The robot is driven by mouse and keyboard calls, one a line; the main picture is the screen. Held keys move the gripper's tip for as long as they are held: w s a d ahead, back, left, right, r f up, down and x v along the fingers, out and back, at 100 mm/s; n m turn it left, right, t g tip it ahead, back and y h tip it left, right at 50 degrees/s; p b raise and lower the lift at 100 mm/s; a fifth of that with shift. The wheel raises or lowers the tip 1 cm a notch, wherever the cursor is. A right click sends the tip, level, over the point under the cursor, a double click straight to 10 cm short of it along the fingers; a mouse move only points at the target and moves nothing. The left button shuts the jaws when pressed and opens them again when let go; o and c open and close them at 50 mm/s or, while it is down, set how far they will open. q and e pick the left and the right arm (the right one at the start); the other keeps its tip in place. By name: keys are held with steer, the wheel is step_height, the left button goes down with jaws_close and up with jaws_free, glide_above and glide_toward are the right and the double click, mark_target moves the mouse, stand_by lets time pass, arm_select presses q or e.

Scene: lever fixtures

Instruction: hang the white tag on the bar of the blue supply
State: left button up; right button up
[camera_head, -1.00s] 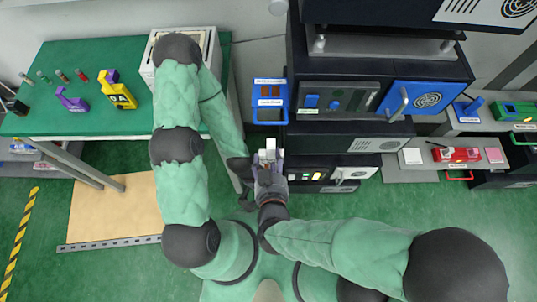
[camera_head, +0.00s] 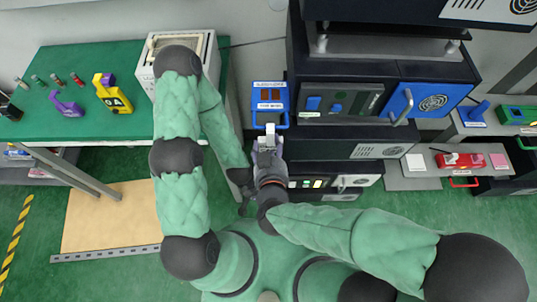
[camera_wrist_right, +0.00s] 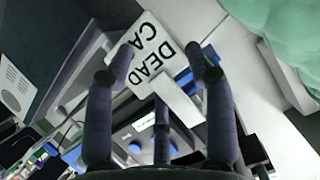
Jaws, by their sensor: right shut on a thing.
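The white tag (camera_head: 270,130) is in my right gripper (camera_head: 268,145), which is shut on it. In the right wrist view the tag (camera_wrist_right: 157,50) shows black lettering, "DEAD" and "CA", between the gripper's fingers (camera_wrist_right: 160,75). In the head view the tag's top is at the lower edge of a small blue unit (camera_head: 269,93) with a dark display and a blue bar (camera_head: 285,122) below. I cannot tell whether tag and bar touch. My left gripper (camera_head: 243,190) hangs low beside the green table; its fingers are too dark to read.
A black rack (camera_head: 345,142) stands right of the blue unit; it holds a blue panel (camera_head: 432,101) with a silver handle. The green table (camera_head: 60,118) at left bears a yellow tool (camera_head: 115,97) and a white box (camera_head: 204,55). A grey shelf (camera_head: 415,182) is at right.

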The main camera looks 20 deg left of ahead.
steer(key=shift+w+a+b, duration=0.25)
steer(key=shift+w+b, duration=0.35)
steer(key=shift+w, duration=0.55)
steer(key=shift+s+f, duration=0.1)
steer(key=shift+f, duration=0.35)
steer(key=o, duration=1.2)
steer(key=shift+o, duration=0.2)
steer(key=v, duration=1.2)
steer(key=shift+a+f, duration=0.1)
